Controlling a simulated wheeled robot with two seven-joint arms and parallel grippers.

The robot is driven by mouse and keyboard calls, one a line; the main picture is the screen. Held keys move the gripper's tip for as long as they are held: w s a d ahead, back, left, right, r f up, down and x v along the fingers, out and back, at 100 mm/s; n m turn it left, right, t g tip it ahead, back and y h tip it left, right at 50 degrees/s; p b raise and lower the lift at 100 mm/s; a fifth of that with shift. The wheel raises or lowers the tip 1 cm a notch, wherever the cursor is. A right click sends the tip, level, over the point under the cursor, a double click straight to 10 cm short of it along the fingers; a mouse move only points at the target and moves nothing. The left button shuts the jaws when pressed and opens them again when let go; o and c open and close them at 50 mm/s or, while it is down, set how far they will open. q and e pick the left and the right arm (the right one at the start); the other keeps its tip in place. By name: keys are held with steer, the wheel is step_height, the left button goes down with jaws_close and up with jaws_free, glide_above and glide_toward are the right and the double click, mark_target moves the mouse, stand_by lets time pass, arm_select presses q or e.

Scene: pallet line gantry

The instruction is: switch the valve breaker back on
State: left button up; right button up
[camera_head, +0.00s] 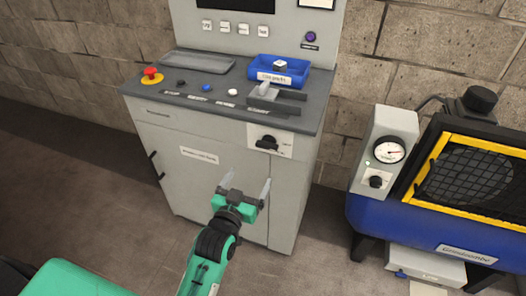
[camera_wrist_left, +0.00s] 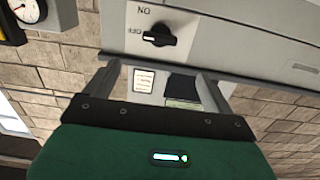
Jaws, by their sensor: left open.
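A black rotary switch (camera_head: 266,143) sits on a light plate at the upper right of the grey cabinet's front (camera_head: 205,185). In the left wrist view, which is upside down, the switch (camera_wrist_left: 158,37) shows ON and OFF marks, and its white pointer end lies toward OFF. My left gripper (camera_head: 247,180) is open and empty in front of the cabinet, lower than the switch in the head view. In the left wrist view its two fingers (camera_wrist_left: 160,78) stand apart, with the switch beyond them and not between them. My right gripper is not in view.
The cabinet top holds a red emergency button (camera_head: 151,75), several small buttons, a grey tray (camera_head: 199,62) and a blue bin (camera_head: 279,72). At right stands a blue compressor (camera_head: 375,225) with a gauge (camera_head: 389,151) and another black knob (camera_head: 376,182). Floor (camera_head: 310,255) between them is clear.

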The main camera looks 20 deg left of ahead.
mark_target(265, 147)
arm_select(q)
steer(key=w, duration=1.2)
steer(key=shift+w+d+p, duration=0.15)
steer(key=shift+d+p, duration=0.1)
steer(key=shift+p, duration=0.15)
steer(key=shift+w, duration=0.65)
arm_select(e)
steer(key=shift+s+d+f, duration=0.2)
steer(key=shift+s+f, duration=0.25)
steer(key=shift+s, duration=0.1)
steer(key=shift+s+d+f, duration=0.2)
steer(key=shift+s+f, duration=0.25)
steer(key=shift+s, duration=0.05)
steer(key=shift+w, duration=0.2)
arm_select(q)
steer(key=c, duration=1)
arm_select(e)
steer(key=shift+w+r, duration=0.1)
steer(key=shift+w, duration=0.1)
